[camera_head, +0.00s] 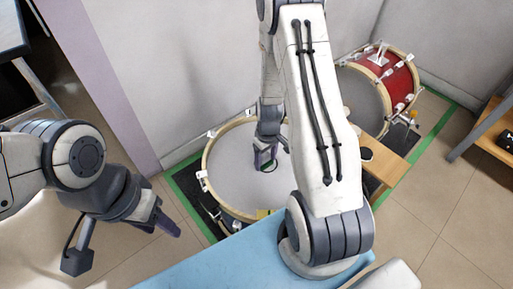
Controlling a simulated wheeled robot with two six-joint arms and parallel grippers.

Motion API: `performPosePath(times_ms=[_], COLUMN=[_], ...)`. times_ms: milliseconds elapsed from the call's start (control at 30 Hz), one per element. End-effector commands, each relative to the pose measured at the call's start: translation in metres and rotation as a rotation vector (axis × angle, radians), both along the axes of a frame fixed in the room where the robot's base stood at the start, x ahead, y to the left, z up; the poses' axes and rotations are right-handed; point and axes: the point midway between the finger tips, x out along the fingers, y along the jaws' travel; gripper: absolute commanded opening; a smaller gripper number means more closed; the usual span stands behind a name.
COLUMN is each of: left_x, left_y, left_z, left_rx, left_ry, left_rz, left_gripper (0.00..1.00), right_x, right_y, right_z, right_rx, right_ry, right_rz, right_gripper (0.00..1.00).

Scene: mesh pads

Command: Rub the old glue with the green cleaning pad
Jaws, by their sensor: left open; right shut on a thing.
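My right gripper (266,158) is over the white head of a drum (233,170). It is shut on a small green thing, the cleaning pad (269,168), of which only a little shows under the fingers. The pad is at or just above the drum head; I cannot tell if it touches. My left gripper (168,224) is open and empty, off to the left of the drum over the floor. I cannot make out the old glue; my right arm hides part of the drum head.
A red drum (391,80) stands behind right. A small wooden table (384,157) is right of my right arm. Green tape (185,205) borders the drum area. A wooden shelf (494,125) is far right.

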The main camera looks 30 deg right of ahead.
Motion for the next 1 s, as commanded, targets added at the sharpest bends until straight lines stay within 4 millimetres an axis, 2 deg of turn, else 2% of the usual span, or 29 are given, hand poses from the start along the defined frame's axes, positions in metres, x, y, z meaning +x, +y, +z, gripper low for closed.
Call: performPosePath(times_ms=[267,433,1000], left_x=[0.000,0.000,0.000], left_y=[0.000,0.000,0.002], left_z=[0.006,0.024,0.075], left_rx=[0.000,0.000,0.000], left_ry=[0.000,0.000,0.000], left_rz=[0.000,0.000,0.000], left_gripper=[0.50,0.50,0.50], right_x=[-0.005,-0.004,-0.002], right_y=[0.017,0.020,0.026], right_z=[0.001,0.030,0.078], right_rx=[-0.002,-0.002,-0.001], right_ry=[0.001,-0.003,0.000], right_rz=[-0.037,-0.030,-0.019], right_gripper=[0.27,0.27,0.27])
